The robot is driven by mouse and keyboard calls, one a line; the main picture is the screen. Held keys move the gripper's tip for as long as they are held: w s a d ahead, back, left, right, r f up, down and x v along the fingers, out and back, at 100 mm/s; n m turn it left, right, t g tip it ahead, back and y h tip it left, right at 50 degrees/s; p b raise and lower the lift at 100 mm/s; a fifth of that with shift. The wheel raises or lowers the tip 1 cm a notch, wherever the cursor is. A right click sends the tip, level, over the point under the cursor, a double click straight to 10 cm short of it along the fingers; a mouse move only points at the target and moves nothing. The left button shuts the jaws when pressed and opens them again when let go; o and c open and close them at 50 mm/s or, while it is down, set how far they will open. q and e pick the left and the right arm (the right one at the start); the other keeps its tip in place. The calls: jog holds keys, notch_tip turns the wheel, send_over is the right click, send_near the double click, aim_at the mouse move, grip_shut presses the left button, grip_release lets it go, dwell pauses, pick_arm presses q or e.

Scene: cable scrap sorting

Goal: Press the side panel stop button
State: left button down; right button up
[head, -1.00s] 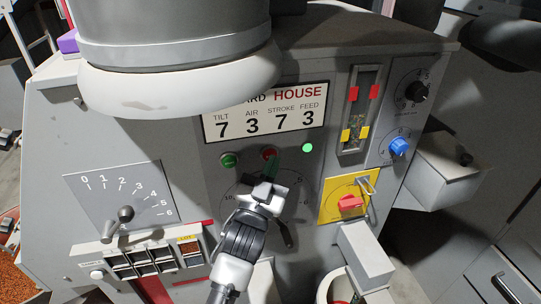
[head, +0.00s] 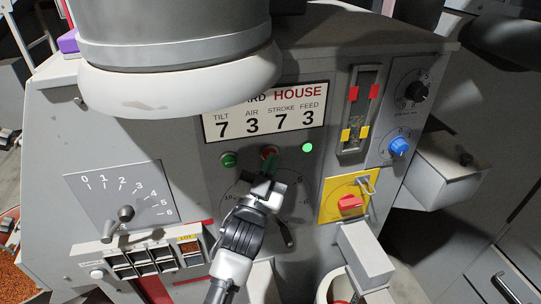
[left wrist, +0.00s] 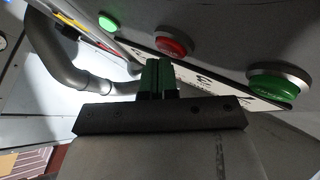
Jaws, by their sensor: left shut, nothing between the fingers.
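The red stop button (head: 269,153) sits on the grey front panel, under the sign, between a green button (head: 228,160) and a lit green lamp (head: 308,147). My left gripper (head: 269,165) is shut and empty, its fingertips just below the red button and partly covering it in the head view. In the left wrist view the red button (left wrist: 173,42) shows beyond the dark green fingertips (left wrist: 158,70), a little to their right. I cannot tell whether they touch. The green button (left wrist: 278,82) lies farther right there. My right gripper is not in view.
The sign (head: 265,112) reads tilt, air, stroke and feed numbers. A lever with a 0–6 scale (head: 120,195) is at left. A yellow plate with a red switch (head: 350,203) and a blue knob (head: 400,147) are at right. A large grey cylinder (head: 175,50) overhangs above.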

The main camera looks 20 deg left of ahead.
pick_arm(q)
jog(key=shift+w+a, duration=0.1)
dwell(0.6)
jog(key=shift+s+d, duration=0.5)
jog(key=shift+s, duration=0.2)
jog(key=shift+s+d, duration=0.75)
jog(key=shift+s, duration=0.3)
jog(key=shift+s+d, duration=0.7)
jog(key=shift+s, duration=0.35)
jog(key=shift+f, duration=0.1)
jog(key=shift+w, duration=0.1)
